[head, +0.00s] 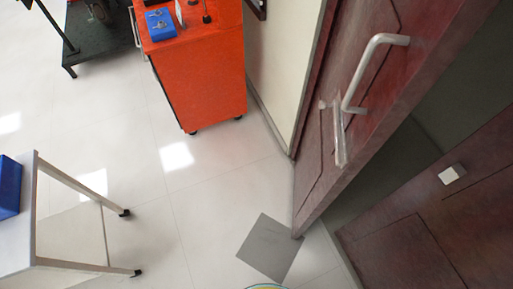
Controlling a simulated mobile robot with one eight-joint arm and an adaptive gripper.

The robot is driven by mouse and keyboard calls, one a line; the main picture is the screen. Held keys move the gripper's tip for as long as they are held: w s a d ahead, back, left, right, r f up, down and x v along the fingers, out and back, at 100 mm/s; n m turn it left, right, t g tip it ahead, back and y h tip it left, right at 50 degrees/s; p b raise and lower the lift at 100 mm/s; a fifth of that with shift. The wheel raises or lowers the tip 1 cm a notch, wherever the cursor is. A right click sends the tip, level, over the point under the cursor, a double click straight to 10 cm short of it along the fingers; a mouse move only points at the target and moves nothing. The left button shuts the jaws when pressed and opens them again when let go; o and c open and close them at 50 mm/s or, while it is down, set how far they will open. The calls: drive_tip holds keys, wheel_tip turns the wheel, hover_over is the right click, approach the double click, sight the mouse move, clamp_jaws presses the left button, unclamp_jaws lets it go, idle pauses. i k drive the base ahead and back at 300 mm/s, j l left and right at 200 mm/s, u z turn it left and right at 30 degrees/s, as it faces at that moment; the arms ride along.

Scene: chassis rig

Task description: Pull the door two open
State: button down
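A dark red-brown panelled door (345,135) stands in the upper right of the head view. A second dark red-brown door (430,245) is at the lower right, with a small square silver fitting (452,174). The two doors stand apart at an angle, and a dark grey floor shows through the gap between them. No label shows which one is door two. My gripper is not in view, and nothing is seen touching the handle.
An orange-red cabinet (203,85) on wheels stands left of the doors, with a blue box (160,25) on top. A white-topped wheeled table (52,222) is at the lower left. A grey square (268,248) lies by the handled door's lower corner. The pale floor between is clear.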

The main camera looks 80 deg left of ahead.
sight(383, 57)
drive_tip(key=i+u, duration=0.2)
drive_tip(key=u, duration=0.3)
drive_tip(key=i+l+u, duration=0.1)
drive_tip(key=u, duration=0.35)
drive_tip(key=i+l+u, duration=0.15)
drive_tip(key=u, duration=0.35)
drive_tip(key=i+l+u, duration=0.2)
drive_tip(key=u, duration=0.3)
drive_tip(key=l+u, duration=0.25)
drive_tip(key=u, duration=0.25)
drive_tip(key=i+l, duration=0.05)
